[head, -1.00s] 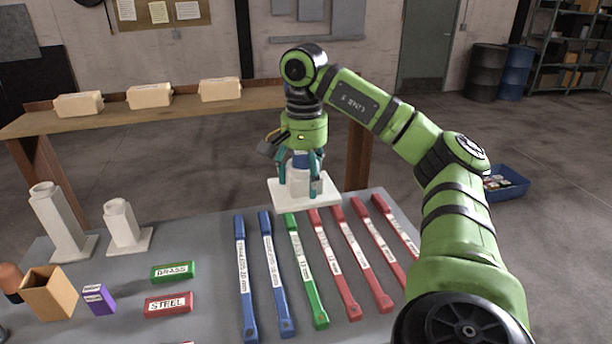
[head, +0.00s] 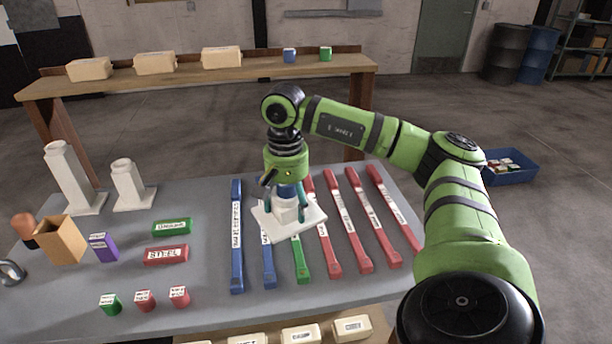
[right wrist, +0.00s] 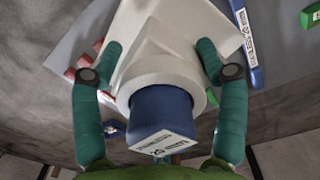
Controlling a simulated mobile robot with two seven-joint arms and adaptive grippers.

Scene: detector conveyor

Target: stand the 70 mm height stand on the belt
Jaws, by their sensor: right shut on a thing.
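My right gripper (head: 286,208) is shut on a short white stand (head: 311,219) with a broad square base. A blue block (head: 287,190) with a white label sits at the top of the stand. In the right wrist view, the fingers (right wrist: 157,58) flank the neck of the stand (right wrist: 170,30), and the blue block (right wrist: 160,112) faces the camera. The held stand is over the labelled bars; any gap below its base is unclear. A tall white stand (head: 70,180) and a medium one (head: 128,184) stand upright at the table's left. No belt is identifiable. My left gripper is out of view.
The grey table (head: 210,265) bears blue, green and red bars (head: 327,240). A brown open box (head: 60,240), purple block (head: 103,247), green block (head: 172,227), red block (head: 166,255) and small cubes (head: 145,300) are at left. A wooden bench (head: 190,74) stands behind.

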